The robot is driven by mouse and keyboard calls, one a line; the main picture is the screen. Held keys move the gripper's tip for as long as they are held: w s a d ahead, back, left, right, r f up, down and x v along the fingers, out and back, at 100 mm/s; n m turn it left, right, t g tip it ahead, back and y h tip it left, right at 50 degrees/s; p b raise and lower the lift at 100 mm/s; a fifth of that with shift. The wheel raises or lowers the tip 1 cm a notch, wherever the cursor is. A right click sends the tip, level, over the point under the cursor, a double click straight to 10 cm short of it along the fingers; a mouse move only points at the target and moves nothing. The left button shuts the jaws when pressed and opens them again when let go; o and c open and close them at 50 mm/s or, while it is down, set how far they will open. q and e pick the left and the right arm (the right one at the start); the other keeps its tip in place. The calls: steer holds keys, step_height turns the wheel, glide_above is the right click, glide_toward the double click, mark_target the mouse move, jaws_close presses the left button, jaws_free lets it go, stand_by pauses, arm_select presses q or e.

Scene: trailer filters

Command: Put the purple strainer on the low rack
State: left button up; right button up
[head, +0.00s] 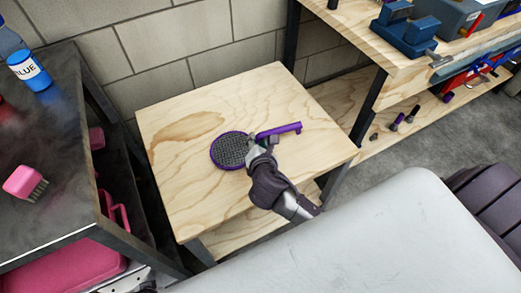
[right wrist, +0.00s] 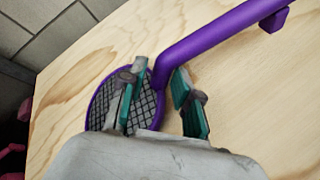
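The purple strainer (head: 230,151), with a round dark mesh and a long purple handle (head: 279,130), lies on a light wooden table (head: 175,200). My right gripper (head: 262,144) is over the strainer where the handle meets the rim. In the right wrist view my right gripper (right wrist: 158,98) has its fingers apart on either side of the handle's base. The handle (right wrist: 205,42) passes close to the left finger, with a gap to the right finger. A low wooden shelf (head: 232,238) shows under the table; whether it is the low rack I cannot tell. My left gripper is out of view.
A dark metal cart (head: 75,185) at left holds a blue bottle (head: 30,70) and a pink brush (head: 25,183), with a pink case (head: 65,272) below. A workbench (head: 385,45) with tools and a lower shelf (head: 430,110) stands at right. A block wall is behind.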

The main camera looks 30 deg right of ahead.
steer(key=p+v, duration=0.1)
steer(key=v, duration=0.7)
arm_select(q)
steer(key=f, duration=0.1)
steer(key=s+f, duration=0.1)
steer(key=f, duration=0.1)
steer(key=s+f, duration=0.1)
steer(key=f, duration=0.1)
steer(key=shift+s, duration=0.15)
arm_select(e)
steer(key=shift+d, duration=0.1)
